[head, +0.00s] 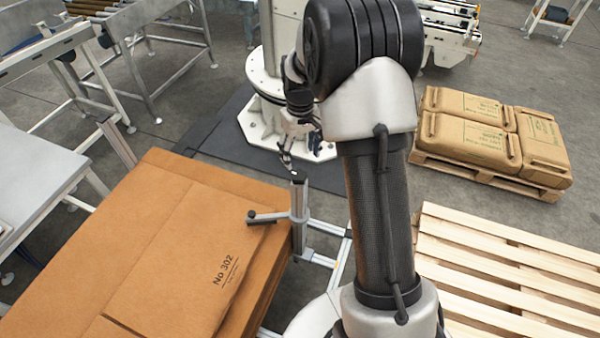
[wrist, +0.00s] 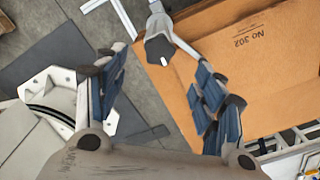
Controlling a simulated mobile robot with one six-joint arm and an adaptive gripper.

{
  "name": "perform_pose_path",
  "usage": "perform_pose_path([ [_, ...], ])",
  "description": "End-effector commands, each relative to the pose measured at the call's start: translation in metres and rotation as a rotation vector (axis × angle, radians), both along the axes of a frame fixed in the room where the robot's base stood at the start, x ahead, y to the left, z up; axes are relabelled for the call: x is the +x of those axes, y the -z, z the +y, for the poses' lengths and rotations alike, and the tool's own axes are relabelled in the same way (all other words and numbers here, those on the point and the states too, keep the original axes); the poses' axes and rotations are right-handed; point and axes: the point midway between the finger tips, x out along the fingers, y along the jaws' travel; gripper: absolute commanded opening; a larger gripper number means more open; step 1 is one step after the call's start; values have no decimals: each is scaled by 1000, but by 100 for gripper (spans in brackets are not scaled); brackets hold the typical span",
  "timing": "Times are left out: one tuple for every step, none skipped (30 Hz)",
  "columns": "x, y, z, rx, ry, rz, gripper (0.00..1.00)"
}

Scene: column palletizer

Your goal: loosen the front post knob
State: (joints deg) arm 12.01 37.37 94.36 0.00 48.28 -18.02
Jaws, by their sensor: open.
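The front post (head: 297,238) is a grey upright with a dark top, at the corner of the cardboard stack (head: 150,235). My gripper (head: 301,152) is open and empty, just above and behind the post top in the head view. In the wrist view, a dark many-sided piece (wrist: 159,48) shows between my open fingers (wrist: 160,68), with a grey arm running towards the right finger. I cannot tell whether that piece is the post top or a knob.
Brown sacks (head: 470,140) lie on a pallet at the right. An empty wooden pallet (head: 500,270) is at the lower right. Metal conveyor frames (head: 150,50) stand at the upper left. A white base (head: 258,122) stands behind my gripper on a dark mat.

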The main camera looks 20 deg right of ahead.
Motion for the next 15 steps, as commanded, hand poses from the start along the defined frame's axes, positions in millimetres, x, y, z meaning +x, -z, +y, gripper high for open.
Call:
perform_pose_path([
  [-2,13,0,1,0,6,63],
  [-1,19,0,1,0,5,63],
  [-2,28,0,1,0,6,63],
  [-1,35,0,1,0,4,63],
  [-2,41,0,1,0,5,63],
  [-1,49,0,1,0,4,63],
  [-1,55,0,1,0,4,63],
  [-1,60,0,1,0,4,63],
  [-1,67,0,1,0,3,63],
  [-1,71,0,1,0,3,63],
  [-1,76,0,1,0,3,63],
  [-1,81,0,1,0,2,63],
  [-1,84,0,1,0,2,63],
  [-1,87,0,1,0,2,63],
  [0,90,0,0,0,1,63],
])
